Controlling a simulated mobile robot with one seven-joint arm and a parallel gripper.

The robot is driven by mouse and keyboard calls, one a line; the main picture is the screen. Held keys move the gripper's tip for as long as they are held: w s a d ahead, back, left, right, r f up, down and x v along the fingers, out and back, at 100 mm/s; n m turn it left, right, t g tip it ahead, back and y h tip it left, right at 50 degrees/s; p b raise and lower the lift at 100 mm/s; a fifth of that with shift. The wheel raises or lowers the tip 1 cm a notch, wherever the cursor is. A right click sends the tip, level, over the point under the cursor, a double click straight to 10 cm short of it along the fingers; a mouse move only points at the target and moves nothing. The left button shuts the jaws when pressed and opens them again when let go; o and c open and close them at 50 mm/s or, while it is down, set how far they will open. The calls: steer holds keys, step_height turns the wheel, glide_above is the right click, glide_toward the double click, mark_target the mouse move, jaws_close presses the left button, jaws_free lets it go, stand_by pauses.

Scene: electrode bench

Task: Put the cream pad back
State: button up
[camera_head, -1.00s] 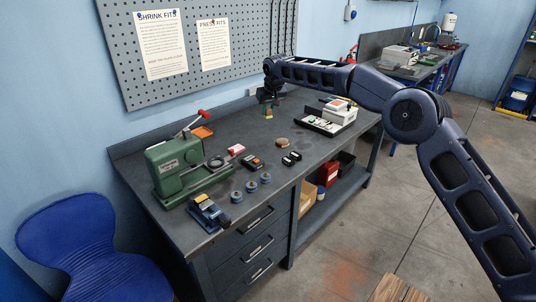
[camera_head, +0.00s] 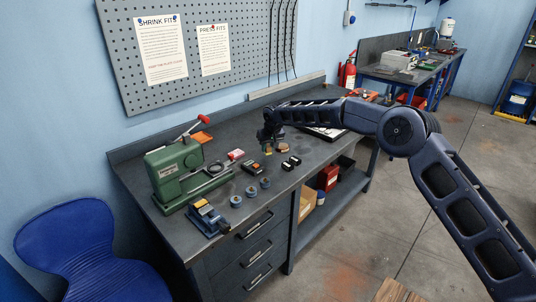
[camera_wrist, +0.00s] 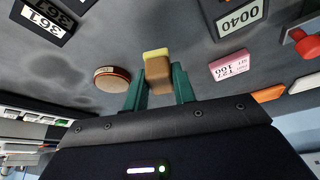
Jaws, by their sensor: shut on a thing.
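My gripper (camera_head: 268,146) is over the middle of the bench, close to the round brown disc. In the wrist view its green fingers (camera_wrist: 160,88) are shut on a small tan block with a pale yellow end, which I take to be the cream pad (camera_wrist: 157,66). In the head view the pad (camera_head: 267,152) is tiny below the gripper. I cannot tell whether it touches the bench. No marked place for it is clear to me.
The round brown disc (camera_wrist: 113,79) lies beside the held pad. A pink labelled block (camera_wrist: 229,65) lies on its other side. A green press (camera_head: 175,172), blue rings (camera_head: 251,191) and small black blocks (camera_head: 291,162) stand on the bench (camera_head: 150,152). My arm covers the bench's right end.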

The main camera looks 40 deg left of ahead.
mark_target(268, 152)
steer(key=shift+f, duration=1.85)
steer(key=shift+f, duration=0.15)
steer(key=o, duration=0.9)
steer(key=v, duration=1.2)
steer(key=shift+r, duration=0.2)
steer(key=shift+w, duration=0.1)
